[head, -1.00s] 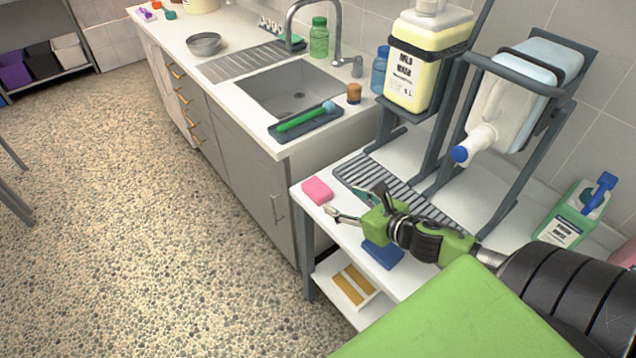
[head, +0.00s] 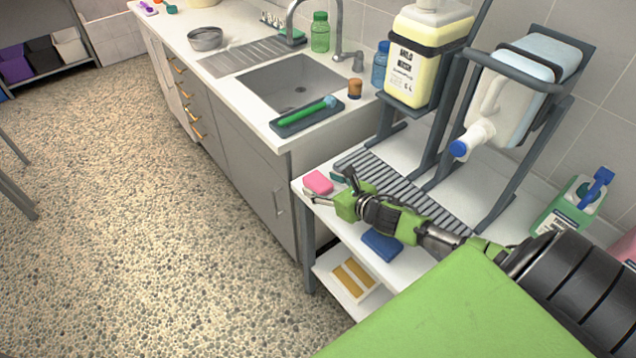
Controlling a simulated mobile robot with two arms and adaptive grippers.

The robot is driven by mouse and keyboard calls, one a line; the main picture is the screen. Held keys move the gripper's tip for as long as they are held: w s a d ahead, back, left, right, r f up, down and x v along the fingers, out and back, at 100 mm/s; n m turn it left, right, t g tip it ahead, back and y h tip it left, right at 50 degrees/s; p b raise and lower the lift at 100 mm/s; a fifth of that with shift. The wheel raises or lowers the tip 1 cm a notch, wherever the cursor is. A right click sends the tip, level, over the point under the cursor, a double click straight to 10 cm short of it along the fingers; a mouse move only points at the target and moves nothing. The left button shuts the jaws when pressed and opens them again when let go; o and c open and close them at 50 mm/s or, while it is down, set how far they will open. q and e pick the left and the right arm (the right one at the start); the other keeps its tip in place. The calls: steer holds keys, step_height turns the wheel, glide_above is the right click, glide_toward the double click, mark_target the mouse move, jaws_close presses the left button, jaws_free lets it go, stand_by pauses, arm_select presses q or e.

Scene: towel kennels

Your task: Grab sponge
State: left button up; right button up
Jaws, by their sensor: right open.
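A pink sponge-like block (head: 318,182) lies on the white side table (head: 408,135), near its left corner. My right gripper (head: 329,187) is open and reaches over the table's left end. One finger shows at the front edge of the pink block and the other stands up behind and to its right; I cannot tell whether they touch it. A flat blue sponge-like block (head: 382,245) lies on the same table, below my right forearm in the picture. My left gripper is not in view.
A slatted grey drain mat (head: 400,190) lies behind the gripper. Dark metal stands hold a yellow jug (head: 415,60) and a pale blue jug (head: 520,85). A green bottle (head: 570,208) stands at the right.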

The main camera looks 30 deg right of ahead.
steer(key=shift+x, duration=1.35)
steer(key=c, duration=0.8)
